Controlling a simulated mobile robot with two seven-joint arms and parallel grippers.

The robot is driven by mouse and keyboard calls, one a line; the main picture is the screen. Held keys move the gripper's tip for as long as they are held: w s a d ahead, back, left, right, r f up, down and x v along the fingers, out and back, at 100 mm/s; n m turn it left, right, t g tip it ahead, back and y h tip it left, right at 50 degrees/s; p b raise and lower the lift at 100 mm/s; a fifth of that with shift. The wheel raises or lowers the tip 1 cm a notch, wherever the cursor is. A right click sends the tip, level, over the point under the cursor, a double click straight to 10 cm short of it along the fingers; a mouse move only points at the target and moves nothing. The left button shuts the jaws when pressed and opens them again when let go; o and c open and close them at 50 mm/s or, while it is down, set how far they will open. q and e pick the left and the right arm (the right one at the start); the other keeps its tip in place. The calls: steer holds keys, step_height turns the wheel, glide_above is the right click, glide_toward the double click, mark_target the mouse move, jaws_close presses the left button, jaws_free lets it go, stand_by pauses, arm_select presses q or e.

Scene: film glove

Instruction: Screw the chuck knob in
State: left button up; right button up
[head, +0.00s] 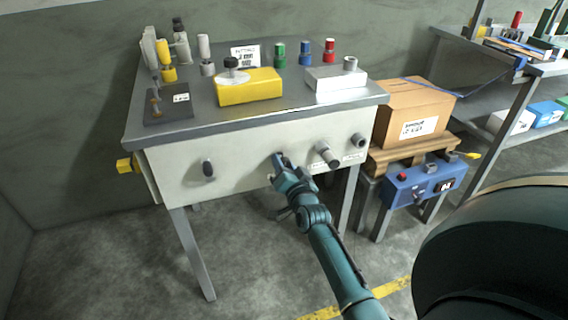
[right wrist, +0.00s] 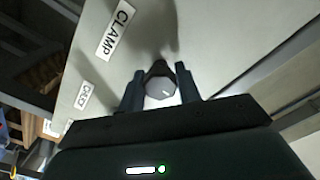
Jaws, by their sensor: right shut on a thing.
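My right gripper (head: 279,160) is at the white front panel (head: 240,163) of the bench. In the right wrist view its fingers (right wrist: 160,90) are shut on a light grey knob (right wrist: 161,89) with a white mark on its face; in the head view the gripper hides this knob. A CLAMP label (right wrist: 116,29) is on the panel beside it, and a smaller label that seems to read CHUCK (right wrist: 83,95) lies farther off. I cannot tell which label belongs to the held knob. My left gripper is not in view.
A dark knob (head: 208,170) is on the panel's left part. The bench top holds a yellow block (head: 248,90), a white block (head: 336,80) and several coloured cylinders. A cardboard box (head: 414,110) and a blue control box (head: 418,186) stand to the right.

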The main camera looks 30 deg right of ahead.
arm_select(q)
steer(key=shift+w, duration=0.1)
arm_select(e)
steer(key=o, duration=1)
steer(key=shift+c, duration=0.2)
arm_select(q)
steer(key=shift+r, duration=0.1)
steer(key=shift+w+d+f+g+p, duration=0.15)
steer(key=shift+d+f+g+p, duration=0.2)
steer(key=shift+p, duration=0.4)
arm_select(e)
steer(key=v, duration=1.3)
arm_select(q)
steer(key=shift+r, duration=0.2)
arm_select(e)
steer(key=shift+s+f, duration=0.1)
steer(key=shift+s, duration=0.05)
